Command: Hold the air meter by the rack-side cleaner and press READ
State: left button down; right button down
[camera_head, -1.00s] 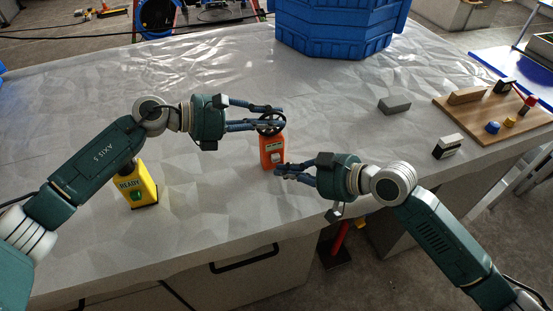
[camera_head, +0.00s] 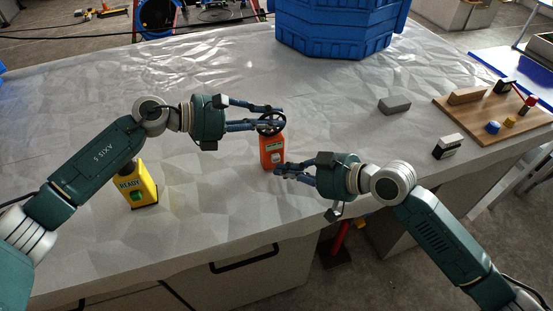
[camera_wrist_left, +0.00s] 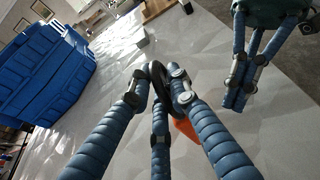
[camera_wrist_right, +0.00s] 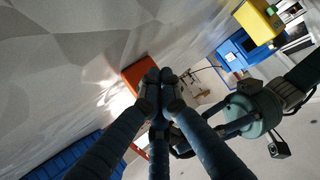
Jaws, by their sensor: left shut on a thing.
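The air meter (camera_head: 269,152) is an orange handheld box with a black fan ring on top and a pale button low on its front face. My left gripper (camera_head: 280,116) is shut on the air meter at the fan ring. In the left wrist view the fingers meet around the black ring, with the orange body (camera_wrist_left: 186,128) partly hidden behind them. My right gripper (camera_head: 281,171) has its fingertips together, close to the lower front of the meter. In the right wrist view they overlap the orange body (camera_wrist_right: 138,73); I cannot tell whether they touch it.
A yellow box (camera_head: 137,186) marked READY, with a green button, stands at the left below my left arm. A large blue tub (camera_head: 335,30) stands at the back.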

jog(key=shift+w, duration=0.1)
dwell(0.4)
jog(key=shift+w+a, duration=0.15)
jog(key=shift+w, duration=0.15)
jog(key=shift+w+a, duration=0.15)
jog(key=shift+w, duration=0.35)
dwell(0.9)
jog(key=shift+s, duration=0.15)
jog(key=shift+s+d, duration=0.3)
jog(key=shift+s, duration=0.45)
jog(key=shift+s+d, duration=0.25)
jog(key=shift+s, duration=0.55)
jog(key=shift+s+d, duration=0.3)
jog(key=shift+s, duration=0.5)
jog(key=shift+s+d, duration=0.25)
jog(key=shift+s, duration=0.55)
